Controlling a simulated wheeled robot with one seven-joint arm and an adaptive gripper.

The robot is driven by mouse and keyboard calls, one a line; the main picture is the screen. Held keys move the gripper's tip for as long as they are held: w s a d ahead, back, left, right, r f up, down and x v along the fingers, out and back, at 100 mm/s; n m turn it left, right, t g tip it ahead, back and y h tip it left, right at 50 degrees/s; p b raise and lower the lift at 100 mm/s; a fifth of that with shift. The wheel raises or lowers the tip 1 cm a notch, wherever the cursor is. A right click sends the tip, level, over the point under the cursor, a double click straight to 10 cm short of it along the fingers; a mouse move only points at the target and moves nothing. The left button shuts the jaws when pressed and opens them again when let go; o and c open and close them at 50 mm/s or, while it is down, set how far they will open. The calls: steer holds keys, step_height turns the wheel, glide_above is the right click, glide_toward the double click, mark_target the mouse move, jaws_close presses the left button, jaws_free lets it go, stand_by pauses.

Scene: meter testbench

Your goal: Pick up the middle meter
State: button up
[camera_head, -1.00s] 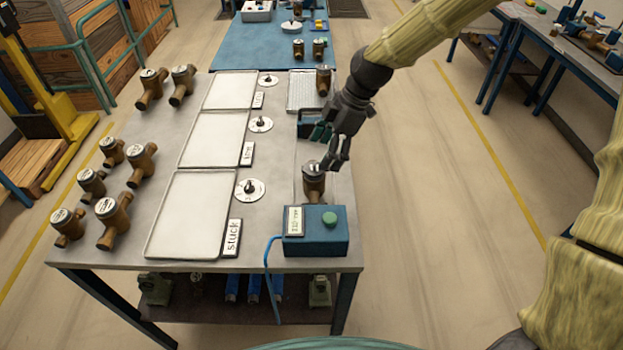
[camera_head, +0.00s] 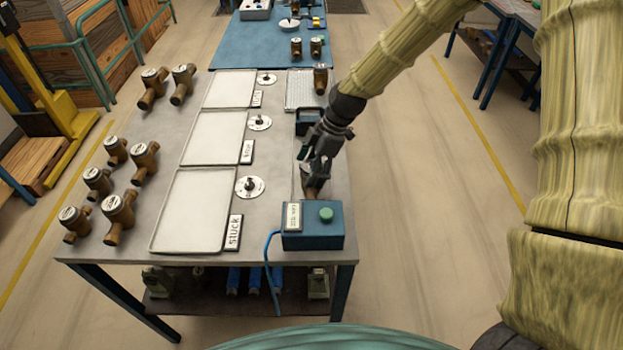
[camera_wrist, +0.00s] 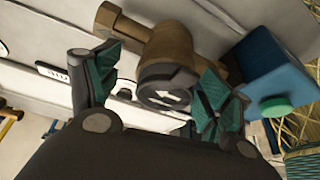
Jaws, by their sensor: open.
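A brass meter (camera_head: 312,192) with a dark round cap stands at the right side of the bench, just behind the blue box with a green button. My gripper (camera_head: 314,168) is over this meter and hides most of its top. In the wrist view the meter (camera_wrist: 172,48) shows its brass body and a dark cap with a white arrow. My open gripper (camera_wrist: 157,95) has one green-padded finger on each side of the cap. The pads look close to the cap; contact cannot be told. Another brass meter (camera_head: 320,80) stands farther back by a pale tray.
The blue box (camera_head: 313,238) is close in front of the meter, and a dark blue device (camera_head: 309,121) is behind it. Three white trays (camera_head: 192,212) fill the bench's middle, with round discs and label plates beside them. Several brass meters (camera_head: 120,217) stand at the left.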

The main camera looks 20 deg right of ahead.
steer(key=shift+s+r, duration=0.3)
steer(key=shift+s, duration=0.15)
steer(key=shift+w+f, duration=0.2)
steer(key=shift+w, duration=0.1)
steer(key=c, duration=1)
steer(key=shift+r, duration=0.1)
jaws_close()
steer(key=shift+s, duration=0.1)
